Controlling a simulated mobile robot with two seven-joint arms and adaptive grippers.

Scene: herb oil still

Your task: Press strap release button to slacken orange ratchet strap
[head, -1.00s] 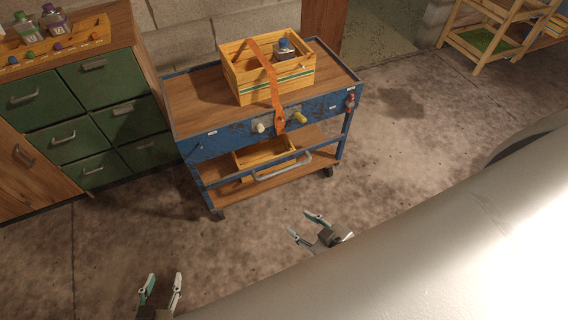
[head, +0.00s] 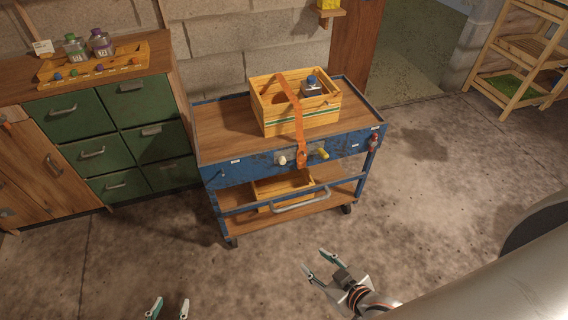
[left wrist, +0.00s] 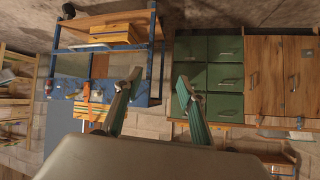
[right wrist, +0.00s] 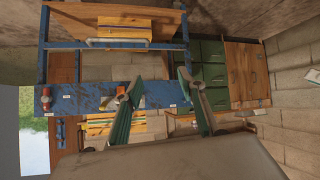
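The orange ratchet strap (head: 293,99) runs over a slatted wooden crate (head: 277,122) on the blue cart and down its front. Its orange ratchet end (head: 301,159) hangs at the cart's front panel, between a whitish knob (head: 282,160) and a yellow knob (head: 322,153). I cannot make out a release button at this size. The strap also shows in the left wrist view (left wrist: 86,92). My right gripper (head: 317,262) is open and empty, in front of the cart and apart from it. My left gripper (head: 169,306) is open and empty at the bottom edge.
The blue cart (head: 228,174) has a wooden top, a lower shelf and a front handle (head: 300,204). A dark bottle with a blue cap (head: 312,87) stands in the crate. A green drawer cabinet (head: 70,112) is at left, a wooden rack (head: 515,75) at right. Floor before the cart is clear.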

